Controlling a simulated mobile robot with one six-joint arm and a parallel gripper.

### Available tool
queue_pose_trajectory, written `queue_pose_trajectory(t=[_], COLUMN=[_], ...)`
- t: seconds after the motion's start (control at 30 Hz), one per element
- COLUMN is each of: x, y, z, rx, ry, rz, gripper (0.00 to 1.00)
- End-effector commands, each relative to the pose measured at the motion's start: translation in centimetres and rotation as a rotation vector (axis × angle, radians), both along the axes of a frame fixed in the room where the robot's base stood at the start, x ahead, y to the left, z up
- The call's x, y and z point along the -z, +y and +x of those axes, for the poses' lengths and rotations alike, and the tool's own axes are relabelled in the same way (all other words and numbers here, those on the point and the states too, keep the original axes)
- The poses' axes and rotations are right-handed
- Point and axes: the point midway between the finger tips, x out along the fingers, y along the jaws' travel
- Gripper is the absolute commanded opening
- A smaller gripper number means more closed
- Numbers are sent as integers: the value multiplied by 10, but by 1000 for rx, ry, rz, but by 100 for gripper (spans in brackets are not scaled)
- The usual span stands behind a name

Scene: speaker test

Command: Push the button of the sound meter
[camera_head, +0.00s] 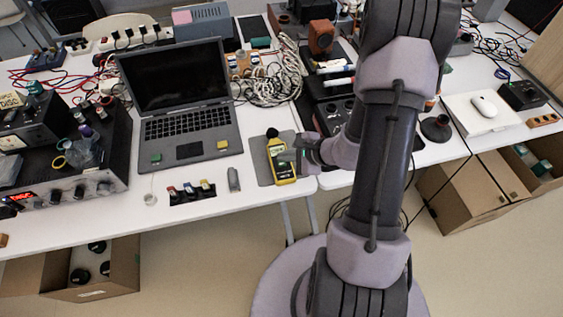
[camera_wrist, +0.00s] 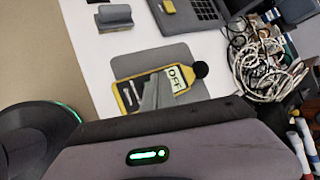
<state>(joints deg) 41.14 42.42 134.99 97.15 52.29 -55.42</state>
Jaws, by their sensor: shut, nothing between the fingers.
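The yellow sound meter (camera_head: 285,171) with a black round tip lies on a grey mat (camera_head: 263,172) at the table's front edge, right of the laptop. In the wrist view the meter (camera_wrist: 123,99) lies across the mat (camera_wrist: 180,54), and its display reads OFF. My gripper (camera_head: 287,155) is shut and empty, over the right side of the meter in the head view. In the wrist view my gripper's fingers (camera_wrist: 155,98) cover the middle of the meter's face, beside the display. The button cannot be made out, and I cannot tell whether the fingertips touch the meter.
An open laptop (camera_head: 190,125) stands left of the meter. A small grey object (camera_head: 233,180) lies between them. Tangled white cables (camera_head: 275,84) lie behind the meter. A black tray with devices (camera_head: 330,112) stands to the back right.

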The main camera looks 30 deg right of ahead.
Motion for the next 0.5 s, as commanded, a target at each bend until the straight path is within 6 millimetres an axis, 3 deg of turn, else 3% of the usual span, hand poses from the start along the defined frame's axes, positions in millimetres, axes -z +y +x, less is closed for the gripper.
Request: queue_pose_trajectory(t=[0.23, 0.5], x=[10, 9], y=[0, 0], z=[0, 0], rx=[-1, 0], ry=[0, 0], rz=[-1, 0], gripper=[0, 0])
